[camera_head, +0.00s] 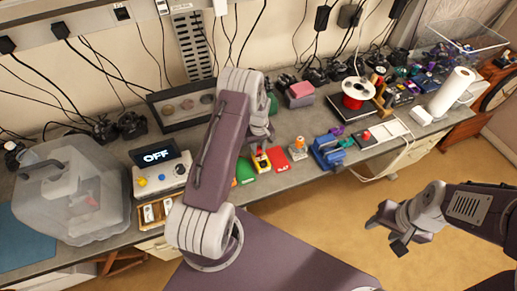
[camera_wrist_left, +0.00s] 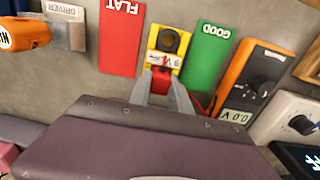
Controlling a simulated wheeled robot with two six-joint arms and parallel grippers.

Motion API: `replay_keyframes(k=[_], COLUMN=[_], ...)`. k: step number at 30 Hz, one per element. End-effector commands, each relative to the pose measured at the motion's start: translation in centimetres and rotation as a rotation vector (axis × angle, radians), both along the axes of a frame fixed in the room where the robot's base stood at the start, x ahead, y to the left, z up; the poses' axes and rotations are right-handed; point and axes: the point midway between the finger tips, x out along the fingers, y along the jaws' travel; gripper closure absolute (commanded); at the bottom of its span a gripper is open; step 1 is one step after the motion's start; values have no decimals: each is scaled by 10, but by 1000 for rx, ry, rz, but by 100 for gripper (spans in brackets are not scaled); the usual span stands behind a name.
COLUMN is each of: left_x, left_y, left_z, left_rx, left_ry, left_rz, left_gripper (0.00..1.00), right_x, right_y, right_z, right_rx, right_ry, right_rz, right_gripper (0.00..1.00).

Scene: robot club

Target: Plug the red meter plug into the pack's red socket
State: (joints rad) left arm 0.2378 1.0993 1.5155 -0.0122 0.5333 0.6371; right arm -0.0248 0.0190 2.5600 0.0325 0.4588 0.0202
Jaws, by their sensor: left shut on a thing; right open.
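The yellow pack (camera_wrist_left: 178,60), marked 9 V, lies between the red FLAT card (camera_wrist_left: 122,35) and the green GOOD card (camera_wrist_left: 207,57). A black round part shows on its top. In the left wrist view, my left gripper (camera_wrist_left: 163,88) is shut on the red meter plug (camera_wrist_left: 160,79), at the pack's near edge. I cannot tell whether plug and pack touch; the red socket is not clearly visible. The orange meter (camera_wrist_left: 242,70) reads 0.0 V beside the green card. In the head view, the pack (camera_head: 261,161) shows below my left wrist. My right gripper (camera_head: 385,228) is open and empty, off the bench.
An orange-handled driver (camera_wrist_left: 22,34) stands beside the red card. A box with an OFF display (camera_head: 160,172) and a clear plastic case (camera_head: 70,190) stand left on the bench. A blue tool (camera_head: 327,152) lies to the right. The floor around my right gripper is clear.

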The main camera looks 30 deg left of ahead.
Motion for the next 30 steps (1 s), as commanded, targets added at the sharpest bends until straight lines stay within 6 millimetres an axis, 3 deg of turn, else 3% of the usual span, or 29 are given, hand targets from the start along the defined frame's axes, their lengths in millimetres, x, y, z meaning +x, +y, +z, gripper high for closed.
replay_keyframes(k=[4, 5, 7, 17, 30], left_x=[-1, -1, -1, 0, 2], left_y=[0, 0, 0, 0, 0], left_z=[-1, -1, -1, 2, 81], left_rx=[0, -1, -1, 0, 0], left_ry=[1, 2, 2, 0, -1], left_rz=[0, 0, 0, 0, 0], left_gripper=[100, 68, 51, 51, 51], right_x=[0, 0, 0, 0, 0], right_y=[0, 0, 0, 0, 0], right_z=[0, 0, 0, -1, -21], right_rx=[0, 0, 0, 0, 0], right_ry=[0, 0, 0, 0, 0], right_rz=[0, 0, 0, 0, 0], right_gripper=[50, 50, 50, 50, 50])
